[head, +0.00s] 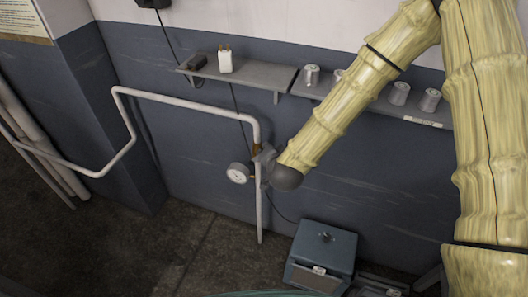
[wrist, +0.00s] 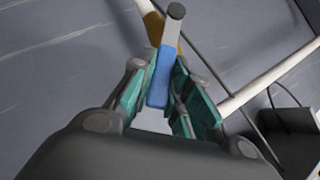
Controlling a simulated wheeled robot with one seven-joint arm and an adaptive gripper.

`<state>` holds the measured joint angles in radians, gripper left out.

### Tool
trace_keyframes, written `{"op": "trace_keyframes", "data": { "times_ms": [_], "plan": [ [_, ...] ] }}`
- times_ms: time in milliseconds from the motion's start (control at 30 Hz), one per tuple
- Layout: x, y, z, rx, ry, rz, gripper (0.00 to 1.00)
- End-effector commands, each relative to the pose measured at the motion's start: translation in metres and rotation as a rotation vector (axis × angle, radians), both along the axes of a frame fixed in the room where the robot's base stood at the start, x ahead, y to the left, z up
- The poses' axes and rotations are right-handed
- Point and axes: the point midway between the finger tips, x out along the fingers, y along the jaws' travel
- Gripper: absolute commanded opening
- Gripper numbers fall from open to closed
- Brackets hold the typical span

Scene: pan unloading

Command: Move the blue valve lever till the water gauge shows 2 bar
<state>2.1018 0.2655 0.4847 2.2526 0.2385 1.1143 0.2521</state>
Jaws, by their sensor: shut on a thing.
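The blue valve lever (wrist: 161,76) stands between my gripper's teal-padded fingers in the wrist view, with a grey end beyond the blue part. My gripper (wrist: 158,95) is shut on it. A brass valve body (wrist: 156,30) shows behind the lever on the white pipe. In the head view my gripper (head: 264,160) is at the vertical pipe, beside the brass valve (head: 256,149), and it hides the lever. The round white water gauge (head: 238,173) sits just left of the pipe, below the valve. Its needle is too small to read.
The white pipe (head: 190,103) runs along the wall and down to the floor. A grey shelf (head: 262,77) above holds a white bottle (head: 225,60) and several metal cans (head: 430,100). A blue-grey box (head: 322,255) stands on the floor at lower right.

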Motion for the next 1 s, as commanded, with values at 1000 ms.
{"op": "trace_keyframes", "data": {
  "times_ms": [1000],
  "plan": [
    [-0.033, -0.004, 0.022, 0.001, -0.001, 0.003, 0.39]
  ]
}}
